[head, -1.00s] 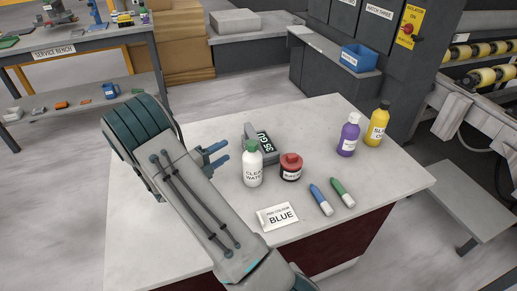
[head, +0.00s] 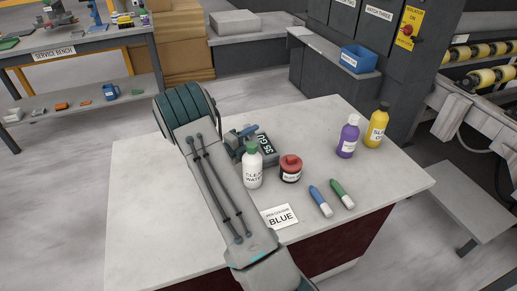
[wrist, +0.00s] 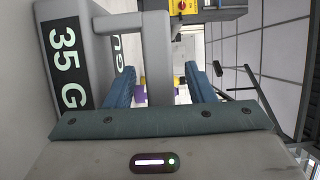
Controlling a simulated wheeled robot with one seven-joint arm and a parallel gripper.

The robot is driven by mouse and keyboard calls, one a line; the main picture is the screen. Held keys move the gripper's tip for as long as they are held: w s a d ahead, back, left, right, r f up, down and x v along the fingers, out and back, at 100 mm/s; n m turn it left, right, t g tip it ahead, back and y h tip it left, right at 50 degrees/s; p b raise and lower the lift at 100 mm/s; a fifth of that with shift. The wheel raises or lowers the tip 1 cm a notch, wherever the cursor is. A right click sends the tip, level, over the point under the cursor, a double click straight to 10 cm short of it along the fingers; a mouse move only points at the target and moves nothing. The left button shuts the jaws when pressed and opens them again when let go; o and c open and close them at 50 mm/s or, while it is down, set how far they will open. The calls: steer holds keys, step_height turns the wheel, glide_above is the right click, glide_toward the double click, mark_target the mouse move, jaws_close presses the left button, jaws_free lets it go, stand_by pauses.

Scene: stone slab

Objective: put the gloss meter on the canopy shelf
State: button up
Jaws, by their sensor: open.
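The gloss meter (head: 266,149) is a grey device with a dark display, standing on the stone slab (head: 150,210) behind the white bottle, which hides part of it. In the wrist view the gloss meter (wrist: 100,20) fills the upper left, its display reading "35 G", and its grey handle bar shows between my fingers. My gripper (wrist: 160,88) is open, with one blue finger on each side of that bar; I cannot tell whether either touches it. In the head view my gripper (head: 245,133) is at the meter, partly hidden by my arm. No shelf labelled canopy is readable.
Close by stand a white water bottle (head: 252,168) and a red-lidded jar (head: 290,169). Two markers, a "BLUE" card (head: 279,217), a purple bottle (head: 348,138) and a yellow bottle (head: 377,127) are farther right. A ledge (head: 322,50) with a blue bin (head: 359,59) is behind.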

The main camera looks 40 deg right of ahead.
steer(key=shift+d, duration=0.1)
steer(key=shift+c, duration=0.3)
jaws_close()
steer(key=shift+r, duration=0.1)
